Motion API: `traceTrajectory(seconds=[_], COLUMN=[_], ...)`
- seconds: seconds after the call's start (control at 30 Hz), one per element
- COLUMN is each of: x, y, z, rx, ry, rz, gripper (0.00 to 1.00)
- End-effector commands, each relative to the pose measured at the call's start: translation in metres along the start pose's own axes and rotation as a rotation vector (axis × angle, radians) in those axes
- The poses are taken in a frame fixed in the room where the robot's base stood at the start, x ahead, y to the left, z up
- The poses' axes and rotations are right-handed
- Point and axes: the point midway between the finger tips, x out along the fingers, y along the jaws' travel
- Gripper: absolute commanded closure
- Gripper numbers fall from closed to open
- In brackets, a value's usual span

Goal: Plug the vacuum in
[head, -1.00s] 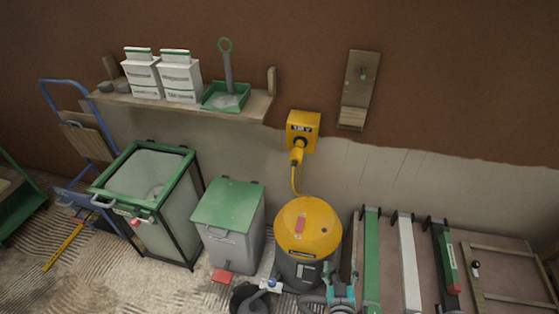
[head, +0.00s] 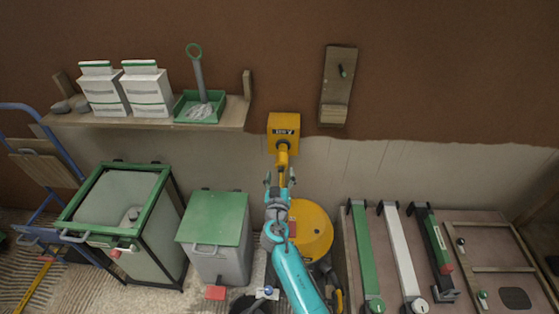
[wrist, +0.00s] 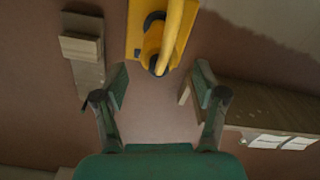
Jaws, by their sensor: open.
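The yellow socket box (head: 284,123) is on the wall at the plaster line; it also shows at the top of the wrist view (wrist: 133,40). The yellow plug (head: 283,155) sits against the lower front of the box, and appears in the wrist view (wrist: 172,38) with a dark round part. I cannot tell how deep it is seated. The yellow-topped vacuum (head: 315,232) stands on the floor below, partly hidden by my arm. My gripper (head: 279,180) is open and empty just below the plug; in the wrist view its fingers (wrist: 160,84) are spread apart, short of the plug.
A shelf (head: 150,122) with white boxes and a green tray is left of the socket. A wooden wall bracket (head: 336,88) hangs to its right. A green-lidded bin (head: 214,220) and a green-rimmed tub (head: 72,205) stand below left. Long tools lie on a board (head: 385,235) at right.

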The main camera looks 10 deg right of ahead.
Motion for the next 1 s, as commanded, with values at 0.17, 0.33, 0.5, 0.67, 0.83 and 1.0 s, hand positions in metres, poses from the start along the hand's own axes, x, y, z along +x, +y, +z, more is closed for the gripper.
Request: traceTrajectory(seconds=[0.17, 0.33, 0.5, 0.67, 0.83, 1.0], x=[0.034, 0.058, 0.072, 0.076, 0.076, 0.076], y=[0.001, 0.001, 0.000, 0.000, 0.000, 0.000], z=[-0.001, -0.001, 0.000, 0.001, 0.000, 0.000], rx=[-0.001, -0.001, -0.001, -0.002, -0.001, -0.001], ry=[0.000, 0.000, 0.000, 0.000, 0.000, 0.000], rz=[0.001, 0.001, 0.000, -0.001, -0.001, -0.001], gripper=[0.29, 0.29, 0.29, 0.29, 0.29, 0.59])
